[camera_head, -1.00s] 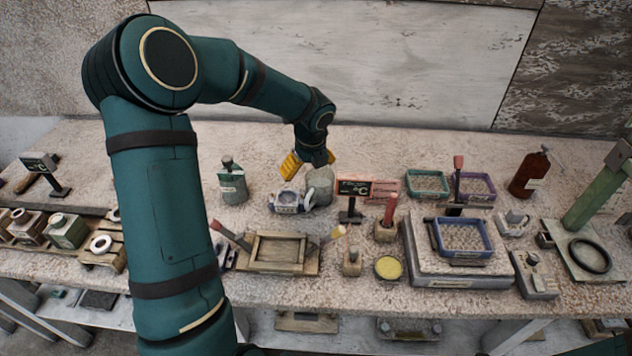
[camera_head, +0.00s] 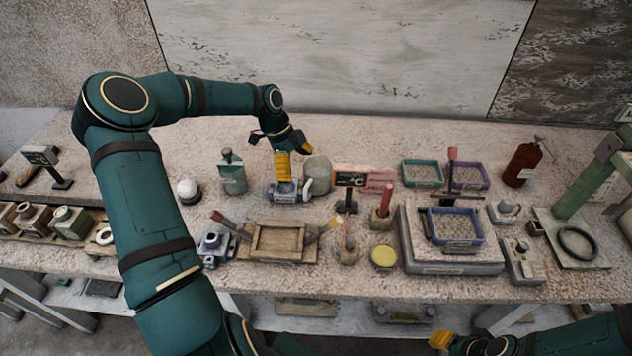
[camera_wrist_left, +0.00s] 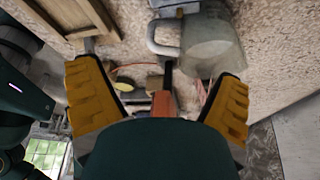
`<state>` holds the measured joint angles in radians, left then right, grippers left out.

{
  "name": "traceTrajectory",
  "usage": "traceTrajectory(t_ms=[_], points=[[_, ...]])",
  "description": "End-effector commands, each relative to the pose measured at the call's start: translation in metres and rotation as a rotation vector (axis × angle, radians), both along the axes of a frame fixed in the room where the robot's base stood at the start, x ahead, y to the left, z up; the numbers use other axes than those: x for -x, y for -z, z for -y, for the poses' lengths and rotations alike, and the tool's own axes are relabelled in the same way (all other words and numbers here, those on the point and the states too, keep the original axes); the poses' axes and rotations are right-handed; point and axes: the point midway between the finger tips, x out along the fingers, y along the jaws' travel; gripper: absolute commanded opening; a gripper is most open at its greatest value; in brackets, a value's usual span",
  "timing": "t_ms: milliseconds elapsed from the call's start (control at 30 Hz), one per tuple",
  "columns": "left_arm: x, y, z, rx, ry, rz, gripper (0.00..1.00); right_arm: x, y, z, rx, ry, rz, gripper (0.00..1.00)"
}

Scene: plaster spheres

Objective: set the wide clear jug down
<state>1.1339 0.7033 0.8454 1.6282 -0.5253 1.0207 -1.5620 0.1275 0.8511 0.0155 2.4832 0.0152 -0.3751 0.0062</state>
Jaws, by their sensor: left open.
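The wide clear jug (camera_head: 317,176) stands upright on the stone-topped table in the head view, a greyish see-through vessel. It also shows in the left wrist view (camera_wrist_left: 212,45), beyond the fingers and toward the right one, with a grey loop like a handle on its left side. My left gripper (camera_head: 291,153) is open and empty, just left of and above the jug. In the left wrist view its yellow fingers (camera_wrist_left: 160,78) are spread wide with nothing held between them. My right gripper (camera_head: 441,340) shows only partly at the bottom edge; its jaws are unclear.
A small blue-and-white device (camera_head: 288,190) sits beside the jug on its left. A green-grey bottle (camera_head: 232,176) stands farther left. A small sign (camera_head: 350,180) is close on the right. A wooden frame (camera_head: 279,240) lies in front. Table toward the back wall is mostly clear.

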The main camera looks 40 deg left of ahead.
Motion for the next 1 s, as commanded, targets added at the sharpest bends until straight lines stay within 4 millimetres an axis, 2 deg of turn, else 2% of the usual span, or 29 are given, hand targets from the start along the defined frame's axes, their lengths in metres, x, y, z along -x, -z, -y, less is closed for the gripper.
traceTrajectory(t_ms=[100, 367, 633, 967, 1000], points=[[-0.002, 0.018, 0.007, 0.001, 0.002, 0.000, 0.93, 0.001, 0.003, 0.000, 0.000, -0.002, -0.002, 0.34], [-0.004, 0.034, 0.013, 0.000, 0.002, 0.000, 0.93, 0.002, 0.004, 0.000, -0.001, -0.004, -0.004, 0.34], [-0.012, 0.068, 0.025, -0.001, 0.001, -0.001, 0.93, 0.003, 0.009, -0.001, -0.002, -0.006, -0.006, 0.34], [-0.012, 0.075, 0.028, -0.003, 0.001, 0.001, 0.93, 0.003, 0.009, -0.001, -0.002, -0.006, -0.007, 0.34], [-0.012, 0.075, 0.028, -0.003, 0.001, 0.001, 0.87, 0.003, 0.009, -0.001, -0.002, -0.006, -0.007, 0.34]])
